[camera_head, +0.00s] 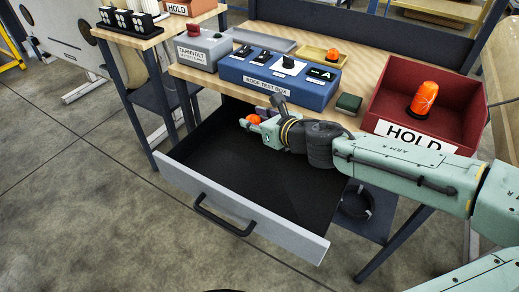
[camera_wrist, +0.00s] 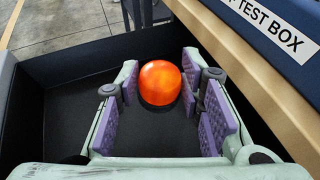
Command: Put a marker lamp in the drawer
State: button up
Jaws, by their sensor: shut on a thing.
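An orange marker lamp (camera_head: 253,118) with a dark base is held between the fingertips of my gripper (camera_head: 249,125). In the wrist view the lamp (camera_wrist: 160,80) sits between the purple-padded fingers of my gripper (camera_wrist: 160,92). The drawer (camera_head: 190,190) is pulled open below the workbench, and its dark inside looks empty. My gripper and the lamp are over the back part of the drawer, close to the bench edge. The drawer's dark floor also shows under the lamp in the wrist view (camera_wrist: 65,120). The lamp's height above the floor is hard to tell.
Another orange lamp (camera_head: 424,99) stands in the red HOLD bin (camera_head: 385,100) on the bench. A further lamp (camera_head: 333,55) is in a yellow tray (camera_head: 312,54). A blue test box (camera_head: 275,82), a grey box (camera_head: 200,50) and a small green block (camera_head: 348,103) stand near the bench edge.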

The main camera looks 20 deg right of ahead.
aim_at(256, 155)
notch_tip(256, 155, down, 10)
jog(key=b, duration=0.6)
jog(key=shift+s+r+b, duration=0.1)
jog(key=shift+r+b, duration=0.1)
jog(key=shift+b, duration=0.1)
jog(key=shift+r, duration=0.1)
jog(key=o, duration=1.2)
jog(key=shift+c, duration=0.2)
jog(key=shift+r, duration=0.1)
